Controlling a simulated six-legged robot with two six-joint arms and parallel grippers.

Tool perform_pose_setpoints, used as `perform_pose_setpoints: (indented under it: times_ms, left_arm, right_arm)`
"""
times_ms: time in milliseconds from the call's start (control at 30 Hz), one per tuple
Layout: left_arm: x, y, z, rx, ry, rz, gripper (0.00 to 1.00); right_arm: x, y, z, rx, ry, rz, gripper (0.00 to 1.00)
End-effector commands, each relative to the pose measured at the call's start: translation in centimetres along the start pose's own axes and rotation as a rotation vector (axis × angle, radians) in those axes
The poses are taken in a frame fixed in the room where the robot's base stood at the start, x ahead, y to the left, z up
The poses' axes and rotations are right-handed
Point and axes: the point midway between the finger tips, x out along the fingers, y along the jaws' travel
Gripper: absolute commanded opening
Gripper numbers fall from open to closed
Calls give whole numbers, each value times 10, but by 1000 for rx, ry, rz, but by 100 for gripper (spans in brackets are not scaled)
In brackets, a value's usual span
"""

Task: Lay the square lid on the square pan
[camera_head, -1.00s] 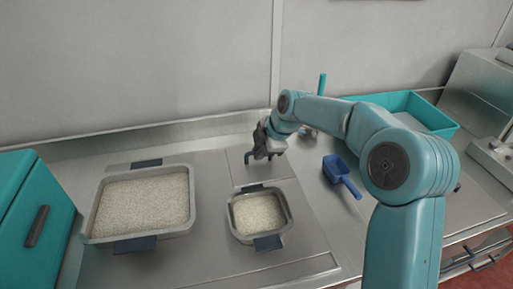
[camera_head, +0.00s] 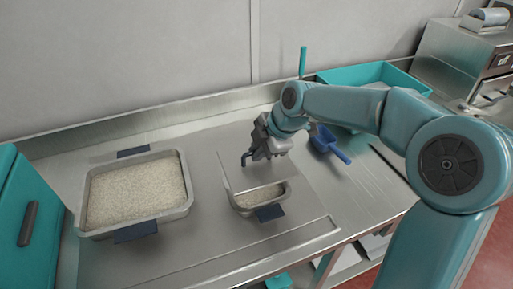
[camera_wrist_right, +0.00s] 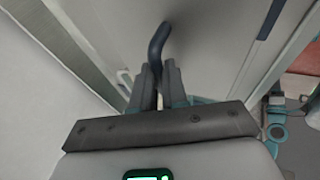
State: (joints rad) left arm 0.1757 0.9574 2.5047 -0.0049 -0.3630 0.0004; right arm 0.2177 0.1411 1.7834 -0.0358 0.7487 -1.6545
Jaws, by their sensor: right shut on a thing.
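The small square pan (camera_head: 242,211), filled with pale grains, stands on the steel counter with a dark handle at its front. The thin grey square lid (camera_head: 238,176) hangs above it and hides its back part; the front of the grains still shows. My right gripper (camera_head: 252,155) is shut on the lid's dark bent handle. In the right wrist view the handle (camera_wrist_right: 157,42) sticks out between the fingers (camera_wrist_right: 160,88), with the grey lid (camera_wrist_right: 205,45) behind it. Whether the lid touches the pan's rim cannot be told. My left gripper is not in view.
A larger pan (camera_head: 138,221) of grains stands to the left of the small pan. A teal box (camera_head: 30,208) is at the far left. A blue scoop (camera_head: 328,143) and a teal bin (camera_head: 345,76) are at the right, behind my arm. The counter's front strip is clear.

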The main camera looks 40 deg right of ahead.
Motion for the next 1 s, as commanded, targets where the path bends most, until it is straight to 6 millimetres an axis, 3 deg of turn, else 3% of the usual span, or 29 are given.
perform_pose_setpoints:
  times_ms: [400,1000]
  left_arm:
    - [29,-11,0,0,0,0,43]
    - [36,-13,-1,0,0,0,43]
  right_arm:
    - [44,-20,14,2,0,0,0]
    - [45,-22,10,2,-3,9,0]
